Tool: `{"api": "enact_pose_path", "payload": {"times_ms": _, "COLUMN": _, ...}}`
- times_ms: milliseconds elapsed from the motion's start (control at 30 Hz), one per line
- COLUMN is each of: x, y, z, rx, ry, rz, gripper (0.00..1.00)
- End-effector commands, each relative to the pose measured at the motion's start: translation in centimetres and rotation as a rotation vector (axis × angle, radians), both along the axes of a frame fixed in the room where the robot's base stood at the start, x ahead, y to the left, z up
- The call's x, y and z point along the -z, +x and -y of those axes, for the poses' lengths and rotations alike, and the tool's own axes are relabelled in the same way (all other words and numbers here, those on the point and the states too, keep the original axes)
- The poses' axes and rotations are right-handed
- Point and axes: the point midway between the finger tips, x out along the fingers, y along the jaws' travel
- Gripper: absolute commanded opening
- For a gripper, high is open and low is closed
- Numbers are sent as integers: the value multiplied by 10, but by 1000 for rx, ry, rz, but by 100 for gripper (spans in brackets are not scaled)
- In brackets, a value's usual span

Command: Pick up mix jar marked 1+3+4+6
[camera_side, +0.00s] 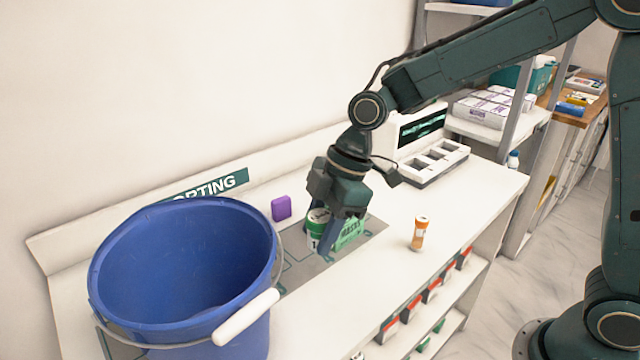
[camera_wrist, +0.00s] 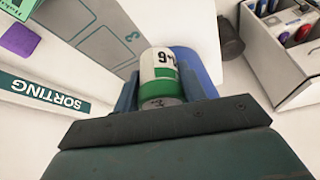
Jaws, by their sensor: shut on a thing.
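A small jar (camera_wrist: 159,72) with a white label and a green band sits between the two blue fingers of my gripper (camera_wrist: 166,90) in the wrist view. Dark marks ending in what looks like a 6 show on its label; the rest is turned away, so I cannot read the full marking. In the side view the jar (camera_side: 315,229) shows its green top, partly hidden by my gripper (camera_side: 320,238), which points down and is shut on it. I cannot tell whether the jar touches the grey mat (camera_side: 297,275) below.
A green masks box (camera_side: 349,233) stands close to the jar on the right. An orange bottle (camera_side: 419,233) stands further right, and a purple block (camera_side: 281,207) lies behind. A large blue bucket (camera_side: 185,262) fills the left. A white slotted unit (camera_side: 432,162) stands at the back right.

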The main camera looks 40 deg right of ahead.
Motion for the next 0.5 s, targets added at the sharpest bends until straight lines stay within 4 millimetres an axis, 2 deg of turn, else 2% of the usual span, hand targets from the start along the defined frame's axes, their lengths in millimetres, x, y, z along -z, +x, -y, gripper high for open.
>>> {"api": "enact_pose_path", "payload": {"times_ms": 33, "x": -11, "y": 1, "z": 0, "rx": 0, "ry": 1, "rz": 6, "gripper": 19}}
{"api": "enact_pose_path", "payload": {"times_ms": 200, "x": -35, "y": 1, "z": 0, "rx": 1, "ry": 0, "rz": 2, "gripper": 19}}
{"api": "enact_pose_path", "payload": {"times_ms": 500, "x": -51, "y": 0, "z": 0, "rx": 0, "ry": 0, "rz": 1, "gripper": 19}}
